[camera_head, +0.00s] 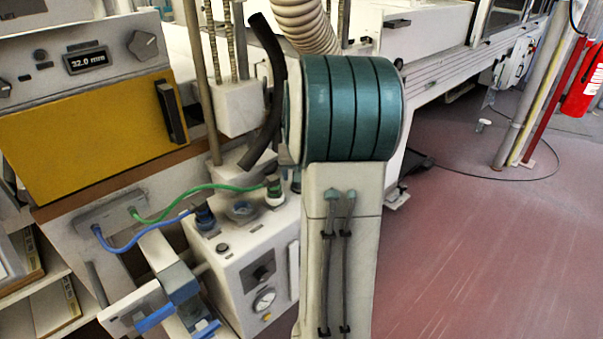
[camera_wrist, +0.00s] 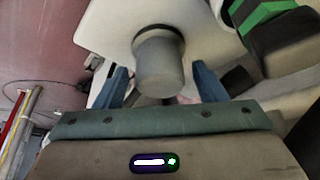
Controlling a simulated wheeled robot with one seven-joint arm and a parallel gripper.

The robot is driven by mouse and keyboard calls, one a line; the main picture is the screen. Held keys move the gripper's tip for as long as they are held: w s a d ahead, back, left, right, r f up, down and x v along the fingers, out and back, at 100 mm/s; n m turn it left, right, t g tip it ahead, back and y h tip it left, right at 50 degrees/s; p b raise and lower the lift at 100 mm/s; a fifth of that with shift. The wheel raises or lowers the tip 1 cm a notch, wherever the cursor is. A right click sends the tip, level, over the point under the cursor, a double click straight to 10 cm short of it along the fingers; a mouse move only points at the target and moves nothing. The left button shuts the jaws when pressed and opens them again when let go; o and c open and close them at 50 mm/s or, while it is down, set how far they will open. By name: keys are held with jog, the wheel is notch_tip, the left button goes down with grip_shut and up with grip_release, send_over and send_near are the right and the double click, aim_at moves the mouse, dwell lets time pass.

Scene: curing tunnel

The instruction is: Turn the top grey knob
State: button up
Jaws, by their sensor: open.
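In the wrist view a grey round knob (camera_wrist: 160,65) stands out from a white surface (camera_wrist: 108,28). My gripper (camera_wrist: 162,85) is open, with one blue finger on each side of the knob in the picture. Gaps show on both sides, and neither finger appears to touch it. The depth of the fingers along the knob is hard to tell. In the head view a low grey round part (camera_head: 242,210) sits on top of a white box (camera_head: 228,262); I cannot tell for sure that it is the same knob. I cannot make out my gripper in the head view.
A green-banded dark connector (camera_wrist: 270,30) is close on the right in the wrist view. In the head view green (camera_head: 195,189) and blue (camera_head: 150,240) hoses cross left of the box. A yellow-fronted unit (camera_head: 90,115) stands at left. Red floor (camera_head: 490,250) is open at right.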

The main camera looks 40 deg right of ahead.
jog(key=p+v, duration=0.1)
jog(key=v, duration=1.2)
jog(key=shift+s+r, duration=0.15)
jog(key=shift+r, duration=0.05)
jog(key=s+a+r+n+y+p, duration=0.1)
jog(key=s+a+r+n+p, duration=0.15)
jog(key=a, duration=0.45)
jog(key=s+a+r+n+p, duration=0.1)
jog(key=a+p, duration=0.2)
jog(key=a, duration=0.4)
jog(key=s+a+n+y+p, duration=0.1)
jog(key=s+a+n+p, duration=0.3)
jog(key=s+a, duration=0.7)
jog(key=shift+a+g+y+p, duration=0.35)
jog(key=shift+a+p, duration=0.3)
jog(key=shift+a, duration=0.25)
dwell(1.0)
